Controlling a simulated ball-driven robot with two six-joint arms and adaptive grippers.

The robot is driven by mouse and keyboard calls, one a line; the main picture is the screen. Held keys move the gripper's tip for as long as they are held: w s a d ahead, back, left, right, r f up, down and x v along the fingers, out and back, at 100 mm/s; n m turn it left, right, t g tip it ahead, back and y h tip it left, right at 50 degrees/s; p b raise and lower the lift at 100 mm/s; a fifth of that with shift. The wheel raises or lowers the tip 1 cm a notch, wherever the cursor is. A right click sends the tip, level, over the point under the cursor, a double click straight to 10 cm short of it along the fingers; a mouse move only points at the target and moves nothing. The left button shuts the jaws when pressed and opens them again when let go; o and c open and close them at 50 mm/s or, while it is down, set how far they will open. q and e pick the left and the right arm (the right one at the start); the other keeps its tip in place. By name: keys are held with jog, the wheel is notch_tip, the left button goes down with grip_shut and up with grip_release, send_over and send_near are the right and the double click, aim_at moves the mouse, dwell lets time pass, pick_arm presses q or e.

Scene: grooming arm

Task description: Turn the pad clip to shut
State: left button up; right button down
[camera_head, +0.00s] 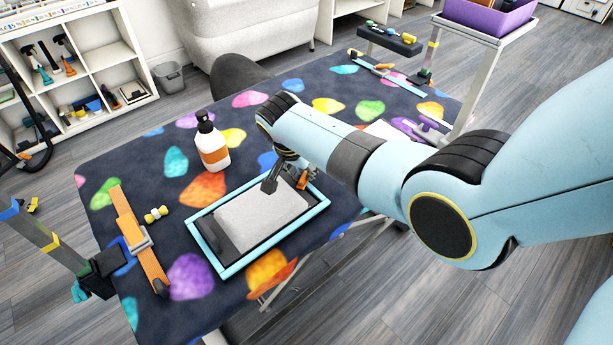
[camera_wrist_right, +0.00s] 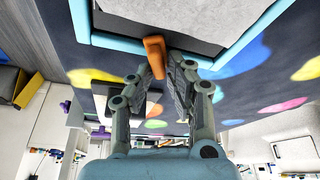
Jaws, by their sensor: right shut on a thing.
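The pad clip is a small orange lever (camera_wrist_right: 154,52) at the edge of a light-blue frame. In the head view the orange clip (camera_head: 303,181) shows at the frame's far right end, partly hidden by my gripper. The blue frame (camera_head: 228,271) lies on the table around a grey pad (camera_head: 262,215), with a dark bar along its left end. My right gripper (camera_head: 286,185) reaches down over that far right end. In the wrist view its fingers (camera_wrist_right: 159,66) are closed around the orange lever. My left gripper is out of view.
A pump bottle (camera_head: 212,146) stands behind the frame. An orange bar clamp (camera_head: 138,238) and a small yellow-and-white item (camera_head: 156,214) lie to its left. Posts stand at the table's left end (camera_head: 48,240) and far right end (camera_head: 431,55). The front table edge is near the frame.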

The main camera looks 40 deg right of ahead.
jog(key=shift+s+f, duration=0.1)
jog(key=shift+m, duration=0.3)
jog(key=shift+f+m+g+b, duration=0.1)
jog(key=shift+m+g+b, duration=0.35)
jog(key=shift+m, duration=0.45)
jog(key=shift+s+m, duration=0.1)
jog(key=shift+m, duration=0.3)
jog(key=shift+m+g+b, duration=0.35)
jog(key=shift+m+b, duration=0.2)
jog(key=shift+m, duration=0.25)
jog(key=c, duration=1.2)
grip_release()
jog(key=shift+c, duration=0.2)
